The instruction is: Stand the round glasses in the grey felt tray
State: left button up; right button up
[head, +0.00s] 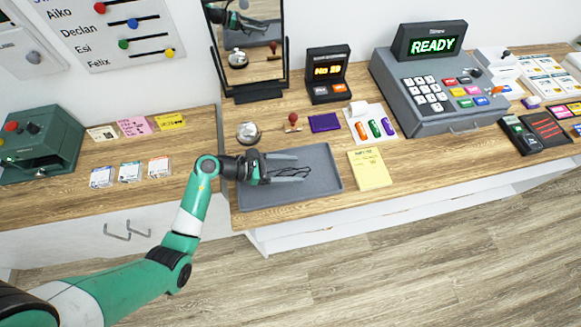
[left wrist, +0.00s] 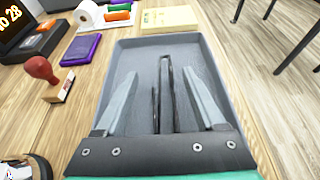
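The grey felt tray (head: 328,168) lies on the wooden counter near its front edge; it also fills the middle of the left wrist view (left wrist: 140,55). Thin dark-framed glasses (head: 290,172) are at the tray, between the fingers of my left gripper (head: 306,169). In the left wrist view the glasses (left wrist: 166,95) show nearly edge-on as narrow dark bars. My left gripper (left wrist: 160,74) is open, with a gap visible on each side of the glasses. Their round lenses are hard to make out, and I cannot tell whether they touch the tray floor. My right gripper is not in view.
Behind the tray are a silver bell (head: 249,133), a red-handled stamp (head: 292,121) and a purple pad (head: 325,122). A yellow notepad (head: 369,168) lies right of the tray. A mirror (head: 247,45) stands behind, and a grey cash register (head: 430,85) stands to the right.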

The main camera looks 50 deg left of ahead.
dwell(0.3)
pick_arm(q)
jog(key=shift+r, duration=0.2)
jog(key=p+v, duration=0.2)
jog(key=v, duration=1)
